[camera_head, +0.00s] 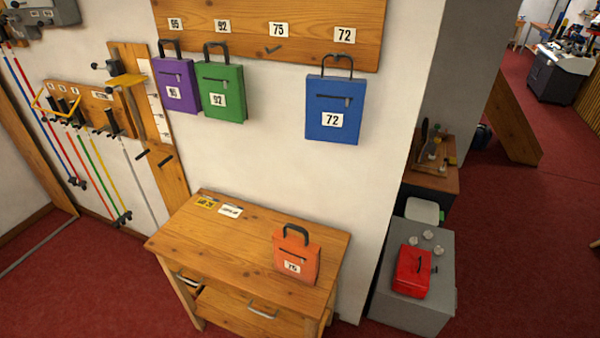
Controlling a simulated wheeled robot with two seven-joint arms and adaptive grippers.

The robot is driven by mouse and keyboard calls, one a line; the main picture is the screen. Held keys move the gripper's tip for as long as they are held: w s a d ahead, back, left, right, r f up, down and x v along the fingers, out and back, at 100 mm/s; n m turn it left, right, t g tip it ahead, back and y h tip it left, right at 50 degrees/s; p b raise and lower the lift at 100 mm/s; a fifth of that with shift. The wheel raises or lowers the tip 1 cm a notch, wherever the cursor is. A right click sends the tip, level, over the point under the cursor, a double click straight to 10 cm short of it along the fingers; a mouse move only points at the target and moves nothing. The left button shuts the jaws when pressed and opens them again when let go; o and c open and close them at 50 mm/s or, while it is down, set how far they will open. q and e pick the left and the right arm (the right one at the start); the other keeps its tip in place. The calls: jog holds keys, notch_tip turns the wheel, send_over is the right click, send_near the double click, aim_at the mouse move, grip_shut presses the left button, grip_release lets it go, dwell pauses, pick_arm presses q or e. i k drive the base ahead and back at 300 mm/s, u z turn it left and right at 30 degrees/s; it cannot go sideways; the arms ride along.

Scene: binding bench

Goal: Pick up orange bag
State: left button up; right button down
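The orange bag (296,259) stands upright on the right part of the wooden bench top (240,238). It has a dark arched handle on top and a white label that reads 75 or similar. Neither of my grippers shows in the head view, and nothing touches the bag.
Purple (176,86), green (221,92) and blue (333,109) bags hang from a wooden board (290,14) above the bench; the hook under its 75 label is empty. A red box (412,271) sits on a grey cabinet (385,290) at right. The bench's middle is clear.

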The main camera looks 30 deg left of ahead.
aim_at(295, 256)
jog(key=u, duration=3.65)
jog(key=i, duration=1.55)
jog(key=z, duration=2.8)
